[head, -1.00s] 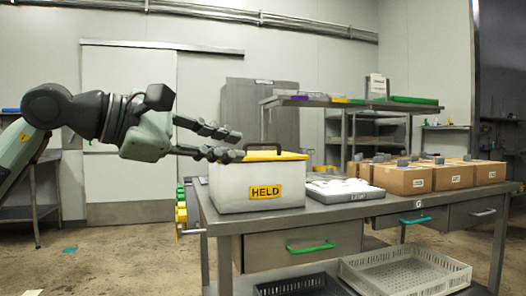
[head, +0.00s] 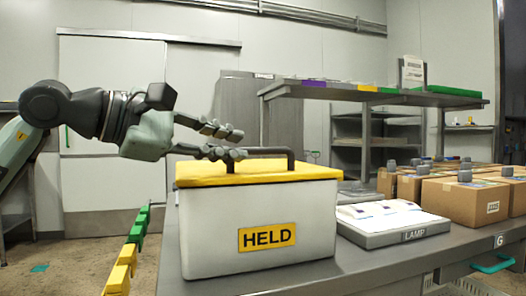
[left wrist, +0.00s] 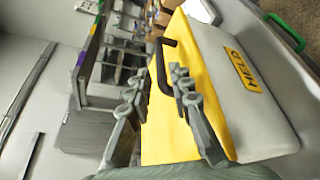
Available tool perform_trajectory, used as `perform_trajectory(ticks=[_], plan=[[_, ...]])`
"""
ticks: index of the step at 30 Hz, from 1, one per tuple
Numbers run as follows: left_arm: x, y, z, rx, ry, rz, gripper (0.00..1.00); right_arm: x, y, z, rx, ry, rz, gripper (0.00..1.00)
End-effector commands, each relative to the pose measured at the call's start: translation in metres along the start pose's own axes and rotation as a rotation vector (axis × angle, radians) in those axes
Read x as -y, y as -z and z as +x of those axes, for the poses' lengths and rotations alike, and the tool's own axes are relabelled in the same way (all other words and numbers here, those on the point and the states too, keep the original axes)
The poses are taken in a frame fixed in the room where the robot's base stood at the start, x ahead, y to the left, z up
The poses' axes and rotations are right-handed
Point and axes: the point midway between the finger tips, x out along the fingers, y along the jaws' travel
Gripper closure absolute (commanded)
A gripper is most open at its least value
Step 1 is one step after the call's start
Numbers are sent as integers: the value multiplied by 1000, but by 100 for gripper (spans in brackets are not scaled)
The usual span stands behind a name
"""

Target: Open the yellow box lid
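The white box (head: 215,235) with a HELD label stands on the left end of the metal table. Its yellow lid (head: 255,172) is on top and looks closed. A dark bar handle (head: 272,152) rises from the lid. My left gripper (head: 240,144) is open just above the lid, its fingertips close to the handle's left end. In the left wrist view the handle (left wrist: 166,62) lies ahead between the two spread fingers (left wrist: 155,95); I see no grip on it. My right gripper is not in view.
Cardboard boxes (head: 462,198) with grey-topped items stand further right. A raised shelf (head: 350,94) is behind.

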Motion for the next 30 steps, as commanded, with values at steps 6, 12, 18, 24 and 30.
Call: perform_trajectory(ticks=[6, 12, 18, 24, 30], plan=[[0, -1, 32, 3, 3, -1, 80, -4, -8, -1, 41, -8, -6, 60], [0, -1, 61, 2, 2, -1, 80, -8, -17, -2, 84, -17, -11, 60], [0, 0, 74, 0, 1, -1, 80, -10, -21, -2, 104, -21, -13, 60], [0, 0, 75, 0, 1, 0, 80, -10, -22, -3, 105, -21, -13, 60], [0, 0, 74, 0, 1, 0, 99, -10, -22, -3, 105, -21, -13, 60]])
